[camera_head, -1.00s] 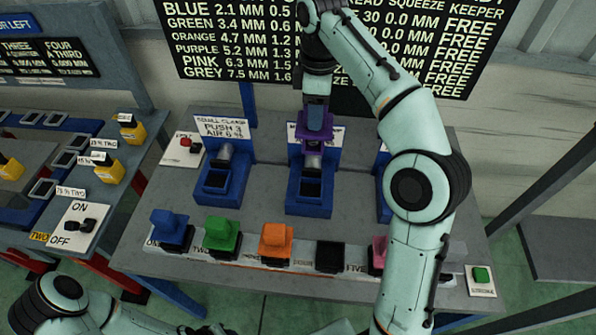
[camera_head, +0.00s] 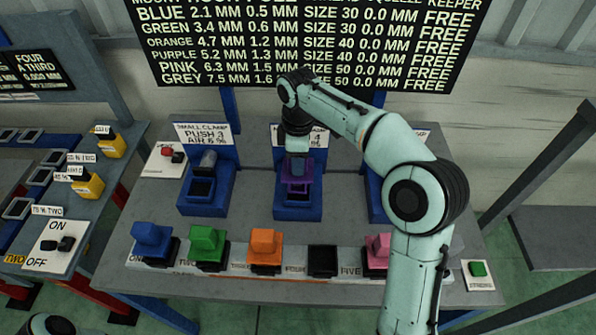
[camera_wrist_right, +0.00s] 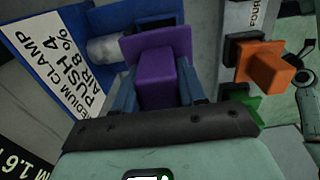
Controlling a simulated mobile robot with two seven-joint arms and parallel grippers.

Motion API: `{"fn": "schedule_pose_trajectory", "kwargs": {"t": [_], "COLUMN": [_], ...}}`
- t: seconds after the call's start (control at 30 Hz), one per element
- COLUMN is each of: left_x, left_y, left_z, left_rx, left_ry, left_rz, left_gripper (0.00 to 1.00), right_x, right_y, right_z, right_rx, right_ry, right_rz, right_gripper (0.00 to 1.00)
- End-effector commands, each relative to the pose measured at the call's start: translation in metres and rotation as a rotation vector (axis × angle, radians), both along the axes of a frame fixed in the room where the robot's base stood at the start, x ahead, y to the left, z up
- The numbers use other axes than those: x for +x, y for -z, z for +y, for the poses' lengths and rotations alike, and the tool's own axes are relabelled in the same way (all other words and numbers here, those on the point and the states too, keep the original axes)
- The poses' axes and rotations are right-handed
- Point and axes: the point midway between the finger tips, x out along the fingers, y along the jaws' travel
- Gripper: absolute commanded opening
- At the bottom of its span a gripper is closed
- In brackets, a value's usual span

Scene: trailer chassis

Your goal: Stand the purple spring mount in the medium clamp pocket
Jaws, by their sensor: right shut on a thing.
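The purple spring mount (camera_head: 297,183) is between the fingers of my right gripper (camera_head: 298,168), directly over the medium clamp (camera_head: 298,211), a blue block with a pocket at the middle of the bench. In the right wrist view the mount (camera_wrist_right: 163,78) shows a purple block and a wider purple plate, with my gripper fingers (camera_wrist_right: 158,88) on both sides. The mount and gripper hide the pocket, so I cannot tell whether the mount's base is inside it or just above. The medium clamp's label (camera_wrist_right: 58,62) also shows in the wrist view. My left gripper is out of view.
The small clamp (camera_head: 203,200) stands to the left, and another blue clamp (camera_head: 380,207) is partly behind my right arm. A front row holds blue (camera_head: 152,238), green (camera_head: 207,243), orange (camera_head: 265,245) and pink (camera_head: 378,248) mounts, with an empty black place (camera_head: 323,261).

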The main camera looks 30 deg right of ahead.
Motion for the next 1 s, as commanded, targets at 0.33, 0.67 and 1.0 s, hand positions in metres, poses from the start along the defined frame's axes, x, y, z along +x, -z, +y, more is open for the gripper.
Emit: {"fn": "schedule_pose_trajectory", "kwargs": {"t": [0.33,0.67,1.0], "left_x": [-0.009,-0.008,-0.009], "left_y": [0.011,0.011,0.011], "left_z": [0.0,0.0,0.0], "left_rx": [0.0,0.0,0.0], "left_ry": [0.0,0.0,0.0], "left_rz": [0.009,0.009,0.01], "left_gripper": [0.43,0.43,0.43], "right_x": [0.0,0.0,0.0], "right_y": [0.04,0.042,0.045], "right_z": [0.0,0.0,0.0], "right_rx": [0.0,0.0,0.001], "right_ry": [0.001,0.0,0.0], "right_rz": [-0.001,-0.004,-0.001], "right_gripper": [0.0,0.0,0.66]}}
